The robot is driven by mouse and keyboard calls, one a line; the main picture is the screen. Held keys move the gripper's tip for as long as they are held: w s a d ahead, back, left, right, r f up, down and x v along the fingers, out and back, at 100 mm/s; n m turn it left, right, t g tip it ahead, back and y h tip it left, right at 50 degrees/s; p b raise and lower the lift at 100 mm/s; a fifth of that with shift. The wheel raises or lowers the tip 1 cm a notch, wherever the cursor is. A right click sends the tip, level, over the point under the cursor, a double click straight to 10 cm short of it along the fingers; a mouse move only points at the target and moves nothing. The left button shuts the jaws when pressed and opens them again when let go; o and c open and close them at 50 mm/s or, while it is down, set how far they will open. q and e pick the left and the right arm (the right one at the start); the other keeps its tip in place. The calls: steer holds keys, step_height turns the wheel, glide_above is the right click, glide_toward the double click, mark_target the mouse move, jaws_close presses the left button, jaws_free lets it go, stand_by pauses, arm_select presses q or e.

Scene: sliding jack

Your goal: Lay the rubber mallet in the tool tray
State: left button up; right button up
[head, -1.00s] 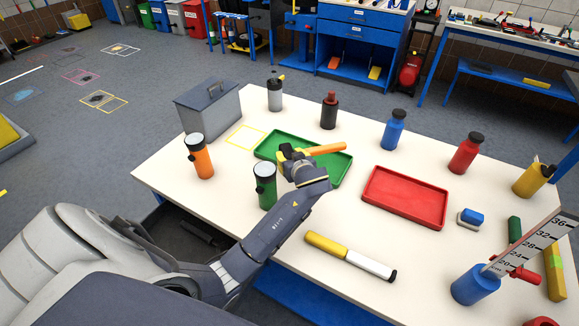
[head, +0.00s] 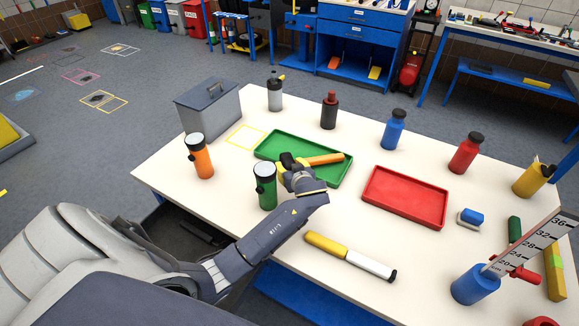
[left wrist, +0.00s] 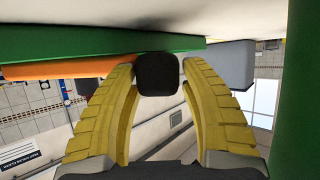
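The rubber mallet, with a black head and orange handle (head: 324,159), is over the near part of the green tray (head: 270,144) in the head view. Its handle points right, and whether it rests on the tray floor or rim is unclear. In the left wrist view, the black mallet head (left wrist: 157,75) shows between the tips of my left gripper (left wrist: 158,72). The yellow fingers are spread, with narrow gaps beside the head. In the head view, my left gripper (head: 291,166) is at the head end of the mallet. My right gripper is not in view.
A green flashlight (head: 265,186) stands close beside my left forearm, and an orange flashlight (head: 200,157) stands farther left. A grey toolbox (head: 208,108) is behind. A red tray (head: 405,198) and a yellow-white tube (head: 350,256) lie to the right. Several bottles line the back.

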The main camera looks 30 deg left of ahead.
arm_select(q)
steer(key=shift+o, duration=1.2)
steer(key=shift+r, duration=0.1)
steer(key=v, duration=1.2)
steer(key=shift+r, duration=0.1)
